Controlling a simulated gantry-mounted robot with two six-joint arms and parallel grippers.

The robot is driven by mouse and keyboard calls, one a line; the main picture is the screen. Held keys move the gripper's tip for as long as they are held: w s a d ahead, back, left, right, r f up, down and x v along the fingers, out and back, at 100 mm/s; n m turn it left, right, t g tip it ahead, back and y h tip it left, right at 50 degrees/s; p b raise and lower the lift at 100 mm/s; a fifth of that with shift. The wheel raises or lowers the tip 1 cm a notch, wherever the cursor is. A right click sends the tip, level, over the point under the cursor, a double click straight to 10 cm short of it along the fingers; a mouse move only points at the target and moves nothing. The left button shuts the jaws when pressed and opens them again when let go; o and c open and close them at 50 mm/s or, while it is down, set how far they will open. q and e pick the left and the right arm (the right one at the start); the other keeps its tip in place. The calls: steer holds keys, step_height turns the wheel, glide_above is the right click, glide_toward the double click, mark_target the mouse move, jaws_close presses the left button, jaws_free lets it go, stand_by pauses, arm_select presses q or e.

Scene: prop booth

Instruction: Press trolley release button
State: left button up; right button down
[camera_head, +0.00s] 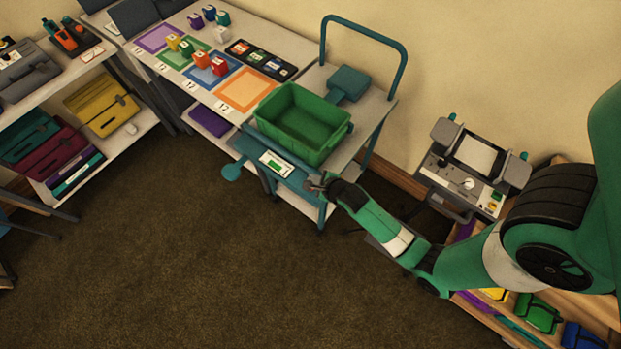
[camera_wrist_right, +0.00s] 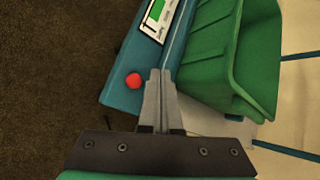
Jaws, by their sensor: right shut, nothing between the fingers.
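The trolley (camera_head: 365,117) has a teal frame and carries a green bin (camera_head: 302,125), which also shows in the right wrist view (camera_wrist_right: 235,50). A red round button (camera_wrist_right: 133,80) sits on the trolley's teal front panel in the right wrist view, close to the left of my fingertips and apart from them in the picture. My right gripper (camera_wrist_right: 160,75) is shut and empty, its fingers over the teal panel. In the head view my right gripper (camera_head: 316,184) is at the panel's right end and the button cannot be made out there. My left gripper is not in view.
A white label with a green display (camera_head: 276,164) is on the panel. A teal paddle (camera_head: 233,171) sticks out at the trolley's left. A table with coloured squares (camera_head: 245,88) stands beside it. The carpet in front is clear.

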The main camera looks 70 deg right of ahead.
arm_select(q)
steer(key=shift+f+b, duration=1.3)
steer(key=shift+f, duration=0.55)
arm_select(e)
steer(key=shift+f, duration=2)
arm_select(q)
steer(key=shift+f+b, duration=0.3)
arm_select(e)
steer(key=shift+f, duration=0.4)
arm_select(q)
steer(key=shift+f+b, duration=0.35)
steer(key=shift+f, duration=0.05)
arm_select(e)
steer(key=shift+f, duration=0.5)
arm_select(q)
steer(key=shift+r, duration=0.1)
arm_select(e)
steer(key=shift+r, duration=0.1)
arm_select(q)
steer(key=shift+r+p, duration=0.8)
steer(key=shift+p, duration=0.1)
arm_select(e)
steer(key=shift+r, duration=0.85)
step_height(320, 180, up, 5)
steer(key=p, duration=0.4)
steer(key=shift+p, duration=0.4)
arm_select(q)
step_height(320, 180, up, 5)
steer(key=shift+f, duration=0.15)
